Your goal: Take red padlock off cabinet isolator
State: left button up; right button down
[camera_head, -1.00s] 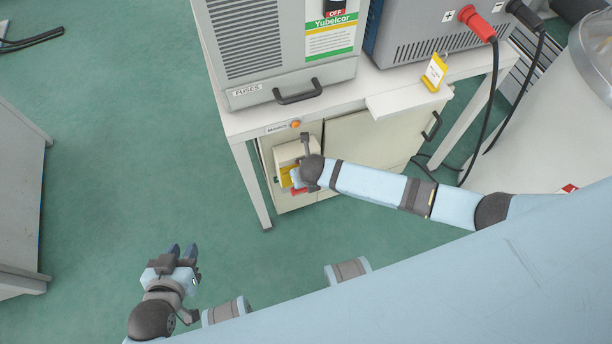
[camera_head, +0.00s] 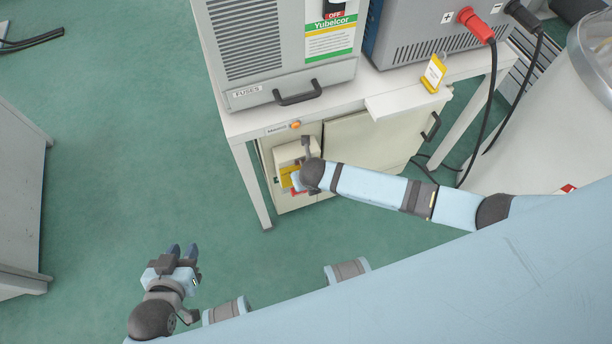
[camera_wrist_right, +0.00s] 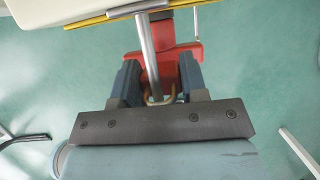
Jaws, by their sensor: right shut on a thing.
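The red padlock (camera_wrist_right: 170,68) shows in the right wrist view between and beyond the two fingers of my right gripper (camera_wrist_right: 160,85). A grey metal bar runs in front of it. In the head view my right gripper is mostly hidden behind its own wrist, at the front of the small cream isolator box (camera_head: 288,154) with a yellow plate (camera_head: 286,178). Only a sliver of red shows there. Whether the shackle is still through the isolator cannot be told. My left gripper (camera_head: 182,249) is empty, its fingers apart, over the floor at lower left.
The isolator box is on the cabinet front (camera_head: 365,140) under a white bench (camera_head: 235,122). A fuse unit (camera_head: 260,45) and a grey power source (camera_head: 415,35) with cables stand on it.

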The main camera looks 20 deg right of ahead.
jog(key=shift+s+r+p, duration=0.15)
jog(key=shift+s+p, duration=0.4)
jog(key=shift+p, duration=0.05)
jog(key=s+p, duration=0.2)
jog(key=shift+s, duration=0.35)
